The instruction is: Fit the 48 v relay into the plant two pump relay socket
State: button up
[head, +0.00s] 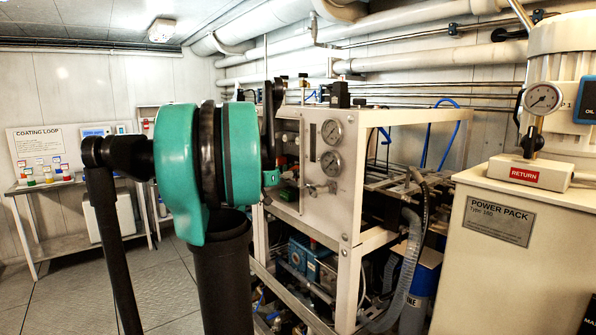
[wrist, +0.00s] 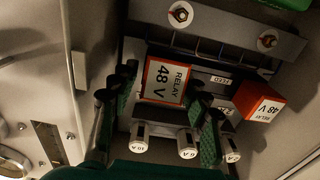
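In the wrist view a 48 V relay (wrist: 165,82), with an orange-edged white label, sits between the two fingers of my gripper (wrist: 163,88). The fingers flank it closely; whether both press on it I cannot tell. A second orange 48 V relay (wrist: 260,104) stands at an angle to the right of the right finger. A small tag reading FEED (wrist: 221,80) shows between the two relays. Another tag lower down, near the second relay, is partly covered and looks like it ends in 2. No open socket is clearly visible.
Several fuse holders, one a 6 A holder (wrist: 187,150), line the bottom of the relay box. A metal rail with bolts (wrist: 180,14) crosses its top. The head view shows the white machine frame (head: 352,215) and the power pack (head: 500,235) at right.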

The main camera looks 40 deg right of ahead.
jog(key=shift+o, duration=0.2)
jog(key=w+a, duration=0.1)
jog(key=a, duration=1.1)
jog(key=shift+w, duration=0.2)
